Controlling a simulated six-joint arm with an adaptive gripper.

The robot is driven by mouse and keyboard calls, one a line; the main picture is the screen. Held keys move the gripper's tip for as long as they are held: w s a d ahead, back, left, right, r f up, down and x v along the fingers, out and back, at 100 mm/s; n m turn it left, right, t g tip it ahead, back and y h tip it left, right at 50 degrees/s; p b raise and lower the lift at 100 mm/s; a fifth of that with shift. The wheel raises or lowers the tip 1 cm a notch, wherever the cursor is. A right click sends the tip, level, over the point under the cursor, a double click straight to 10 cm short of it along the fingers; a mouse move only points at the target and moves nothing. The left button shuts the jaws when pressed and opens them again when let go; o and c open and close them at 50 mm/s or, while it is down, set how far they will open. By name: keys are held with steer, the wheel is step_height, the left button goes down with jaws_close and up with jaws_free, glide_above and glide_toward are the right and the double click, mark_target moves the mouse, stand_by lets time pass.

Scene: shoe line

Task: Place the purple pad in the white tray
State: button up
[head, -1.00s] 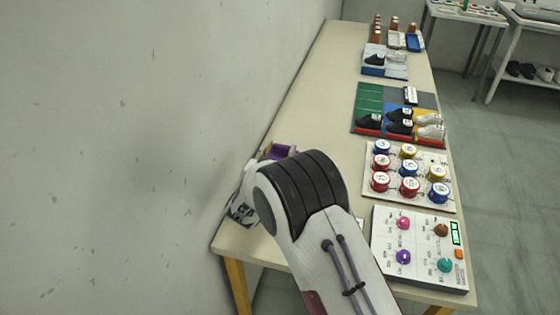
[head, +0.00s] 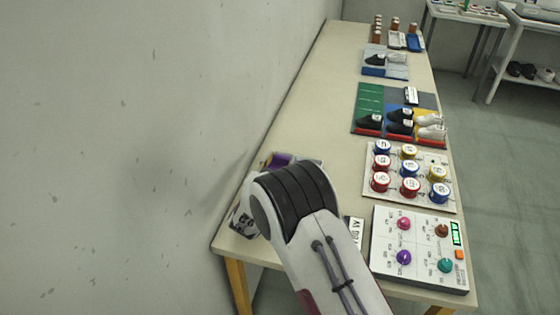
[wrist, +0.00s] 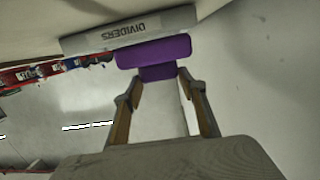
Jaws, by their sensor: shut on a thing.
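The purple pad (wrist: 154,52) is gripped between the fingertips of my gripper (wrist: 159,76) in the wrist view. In the head view the purple pad (head: 280,160) shows in part behind my arm, near the wall side of the table. A pale, whitish-grey tray wall (wrist: 128,29) labelled "DIVIDERS" lies just beyond the pad in the wrist view. I cannot tell whether the pad touches it. In the head view my wrist hides most of this area and most of my gripper.
A board of red, blue and yellow spools (head: 409,187) and a white panel with coloured knobs (head: 420,247) stand to the right. Shoes sit on a coloured board (head: 369,95) farther back. The wall (head: 130,160) is close on the left.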

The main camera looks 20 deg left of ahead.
steer(key=shift+f, duration=0.25)
steer(key=o, duration=1.1)
steer(key=shift+o, duration=0.2)
steer(key=shift+r, duration=0.15)
steer(key=shift+r, duration=0.15)
steer(key=s+r, duration=0.1)
steer(key=s, duration=1.1)
steer(key=shift+a+r, duration=0.15)
steer(key=shift+r, duration=0.25)
steer(key=shift+w, duration=0.1)
